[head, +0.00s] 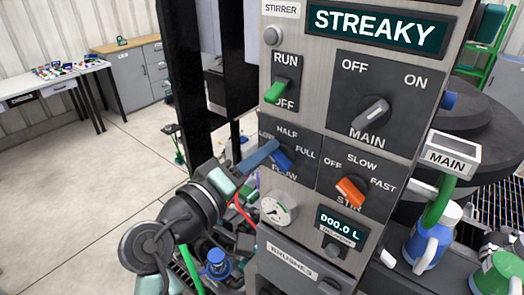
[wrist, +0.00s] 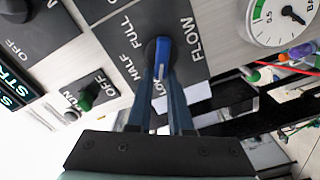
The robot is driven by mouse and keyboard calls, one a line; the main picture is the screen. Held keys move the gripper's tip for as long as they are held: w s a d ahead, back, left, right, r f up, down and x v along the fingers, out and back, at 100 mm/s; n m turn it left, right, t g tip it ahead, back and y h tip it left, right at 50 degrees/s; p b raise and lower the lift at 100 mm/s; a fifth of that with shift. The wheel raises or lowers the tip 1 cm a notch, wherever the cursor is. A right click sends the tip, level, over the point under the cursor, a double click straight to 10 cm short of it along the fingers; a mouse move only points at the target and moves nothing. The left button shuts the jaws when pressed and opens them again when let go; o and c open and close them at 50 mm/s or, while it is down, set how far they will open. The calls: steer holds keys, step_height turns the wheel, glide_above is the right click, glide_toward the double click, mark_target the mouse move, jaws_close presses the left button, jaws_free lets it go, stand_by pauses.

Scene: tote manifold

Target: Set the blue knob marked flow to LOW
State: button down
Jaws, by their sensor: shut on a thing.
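The blue flow knob (wrist: 163,50) sits on a dark plate marked LOW, HALF and FULL. In the wrist view its white line lies at the end towards LOW, whose lettering is partly covered by a finger. In the head view the blue knob (head: 283,160) shows beside the fingertips, and the LOW mark is largely hidden. My gripper (wrist: 162,82) is shut on the knob, one finger on each side. In the head view my gripper (head: 272,149) reaches the plate from the left.
The green RUN/OFF switch (head: 275,92) is above, and the orange STIR knob (head: 349,191) is to the right. A round gauge (head: 276,209) sits just below the flow plate. The grey MAIN knob (head: 373,112) is higher right. Open floor lies at the left.

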steer(key=shift+d+f, duration=0.3)
steer(key=shift+f, duration=0.15)
steer(key=c, duration=0.8)
jaws_free()
steer(key=shift+s+r, duration=0.1)
steer(key=shift+c, duration=0.2)
steer(key=shift+r, duration=0.3)
steer(key=b+v, duration=0.5)
steer(key=v, duration=0.7)
steer(key=shift+s+a, duration=0.25)
